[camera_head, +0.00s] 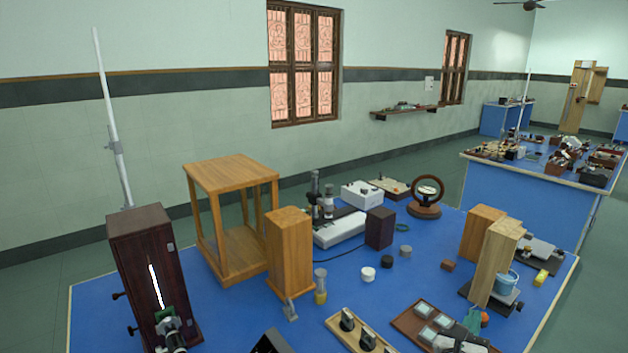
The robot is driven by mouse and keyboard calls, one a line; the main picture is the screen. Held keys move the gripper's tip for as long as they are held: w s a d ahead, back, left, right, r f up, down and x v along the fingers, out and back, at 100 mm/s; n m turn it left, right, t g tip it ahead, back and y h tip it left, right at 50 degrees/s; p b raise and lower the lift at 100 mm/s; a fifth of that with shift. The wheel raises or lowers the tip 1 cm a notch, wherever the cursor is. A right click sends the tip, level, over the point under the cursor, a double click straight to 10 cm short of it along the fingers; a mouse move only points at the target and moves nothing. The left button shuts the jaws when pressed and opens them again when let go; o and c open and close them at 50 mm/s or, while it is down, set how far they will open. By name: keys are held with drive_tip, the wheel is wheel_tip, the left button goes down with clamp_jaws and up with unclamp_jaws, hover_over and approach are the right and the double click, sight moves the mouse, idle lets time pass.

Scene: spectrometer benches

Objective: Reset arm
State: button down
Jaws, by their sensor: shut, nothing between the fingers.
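No part of my arm can be made out with certainty in the head view, and my gripper is not in view. A dark, angular shape (270,343) is cut off by the bottom edge, and I cannot tell what it is. The blue bench (235,318) spreads across the lower part of the view.
A dark wooden box (142,250) with a bright slit stands at front left. An open wooden frame (230,170), a wooden block (289,250) and a round ring on a base (428,190) stand further back. Another crowded bench (520,195) is at right. Small bare patches remain between items.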

drive_tip(key=s+a+n+t+y+b, duration=0.15)
drive_tip(key=a+n+t+y, duration=0.35)
drive_tip(key=n, duration=0.5)
drive_tip(key=s+a+n+t+y, duration=0.2)
drive_tip(key=a+n+y, duration=0.3)
drive_tip(key=n+y, duration=0.3)
drive_tip(key=s+a+f+n+g+y+b, duration=0.1)
drive_tip(key=s+a+f+n+g+y, duration=0.55)
drive_tip(key=s+f+n, duration=0.6)
drive_tip(key=s+d+f+n+g+h+b, duration=0.1)
drive_tip(key=s+d+f+n+g+h, duration=0.2)
drive_tip(key=s+f+n+g, duration=0.55)
drive_tip(key=s+d+g+h, duration=0.2)
drive_tip(key=s+d, duration=0.1)
drive_tip(key=s, duration=0.5)
drive_tip(key=s+d+g+h, duration=0.2)
drive_tip(key=s+d+g, duration=0.1)
drive_tip(key=s, duration=0.6)
drive_tip(key=shift+r+n+b, duration=0.3)
drive_tip(key=shift+n+b, duration=0.1)
drive_tip(key=shift+b, duration=0.05)
